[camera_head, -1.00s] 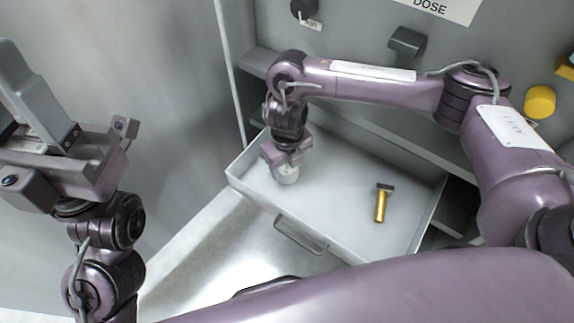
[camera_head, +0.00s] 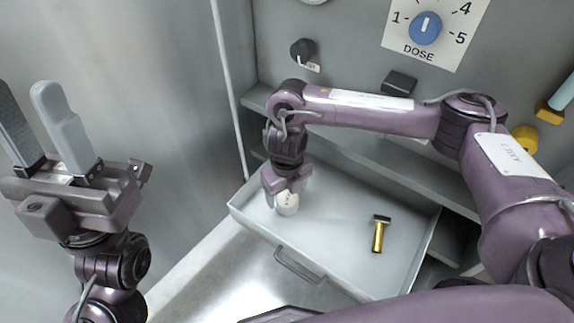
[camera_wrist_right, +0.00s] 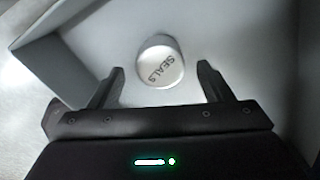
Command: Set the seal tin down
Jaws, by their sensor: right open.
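The seal tin (camera_head: 288,203) is a small white round tin standing in the left part of the open drawer (camera_head: 340,262). In the right wrist view its lid, lettered "SEALS" (camera_wrist_right: 160,62), faces the camera. My right gripper (camera_wrist_right: 160,85) is open, its two fingers apart on either side of the near edge of the tin, with gaps between. In the head view the right gripper (camera_head: 284,192) points down over the tin and hides part of it. My left gripper (camera_head: 42,125) is open and empty at the far left, fingers up, away from the drawer.
A brass-handled tool with a dark head (camera_head: 379,234) lies in the drawer's right part. The drawer handle (camera_head: 299,267) is on its front wall. A blue dose dial (camera_head: 425,28) and a black knob (camera_head: 302,49) are on the panel behind. The drawer floor between tin and tool is clear.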

